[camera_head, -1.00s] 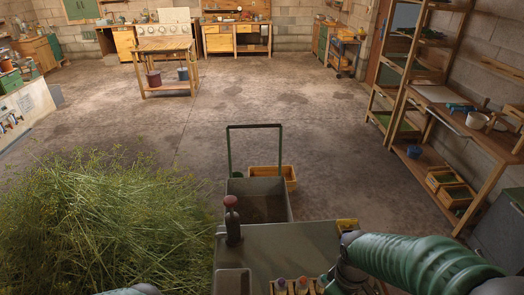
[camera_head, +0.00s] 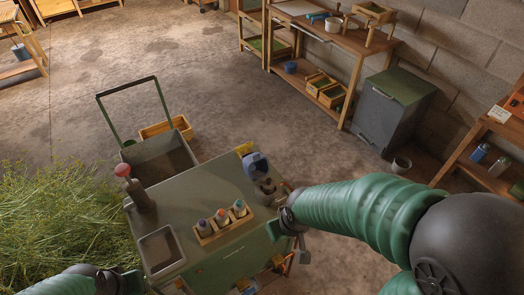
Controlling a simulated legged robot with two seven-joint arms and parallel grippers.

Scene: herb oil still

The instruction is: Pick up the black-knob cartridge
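A small wooden rack (camera_head: 226,231) on the grey-green cart top holds three upright cartridges. The left cartridge (camera_head: 204,229) has a dark greyish knob, the middle one (camera_head: 222,217) a reddish-orange knob and the right one (camera_head: 239,208) a bluish knob. A separate dark piece with a black top (camera_head: 266,189) stands at the cart's right corner; I cannot tell whether it is the black-knob cartridge. My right gripper (camera_head: 301,247) is by the cart's right edge, apart from the rack. My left gripper (camera_head: 131,281) is low at the cart's front left. Neither shows its finger opening clearly.
A red-topped lever (camera_head: 135,190) and a shallow grey tray (camera_head: 160,250) are on the cart's left side. A blue-grey container (camera_head: 255,165) is at its back right. Cut herbs (camera_head: 60,225) heap at left.

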